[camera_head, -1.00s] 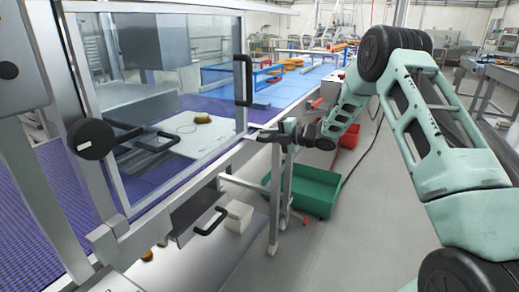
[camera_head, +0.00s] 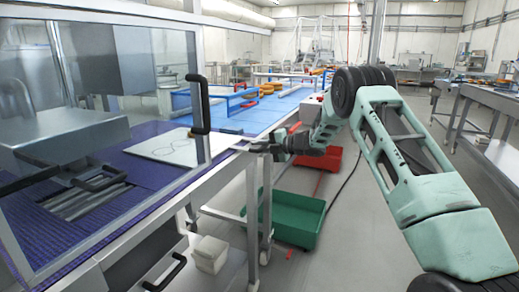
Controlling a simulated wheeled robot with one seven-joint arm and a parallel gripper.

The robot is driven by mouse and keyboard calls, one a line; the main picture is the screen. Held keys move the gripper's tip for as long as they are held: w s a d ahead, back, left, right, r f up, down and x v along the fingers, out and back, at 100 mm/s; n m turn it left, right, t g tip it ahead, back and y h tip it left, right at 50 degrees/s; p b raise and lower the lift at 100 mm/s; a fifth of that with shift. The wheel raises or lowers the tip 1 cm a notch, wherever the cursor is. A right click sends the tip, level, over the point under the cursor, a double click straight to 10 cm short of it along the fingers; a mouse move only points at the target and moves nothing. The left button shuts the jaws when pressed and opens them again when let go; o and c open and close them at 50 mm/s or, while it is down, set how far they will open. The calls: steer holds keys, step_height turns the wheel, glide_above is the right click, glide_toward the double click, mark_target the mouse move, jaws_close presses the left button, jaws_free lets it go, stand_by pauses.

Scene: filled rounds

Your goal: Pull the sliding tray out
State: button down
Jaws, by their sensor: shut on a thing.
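My gripper reaches in from the right, level with the tray, just outside the machine's front rail. It is shut on the outer end of the tray. The fingertips are small and the exact contact is hard to see.
The clear guard (camera_head: 100,110) has an upright black handle (camera_head: 198,103) close left of my gripper. A green crate (camera_head: 292,220) and a red crate (camera_head: 325,159) lie below my arm. A white bin (camera_head: 210,254) stands under the machine. The floor on the right is clear.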

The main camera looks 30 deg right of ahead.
steer(key=shift+w+d+r, duration=0.1)
steer(key=shift+d, duration=0.2)
steer(key=c, duration=1.4)
jaws_free()
steer(key=shift+w, duration=0.1)
steer(key=shift+o, duration=0.2)
steer(key=b+v, duration=0.1)
steer(key=v, duration=1.6)
steer(key=shift+s, duration=0.25)
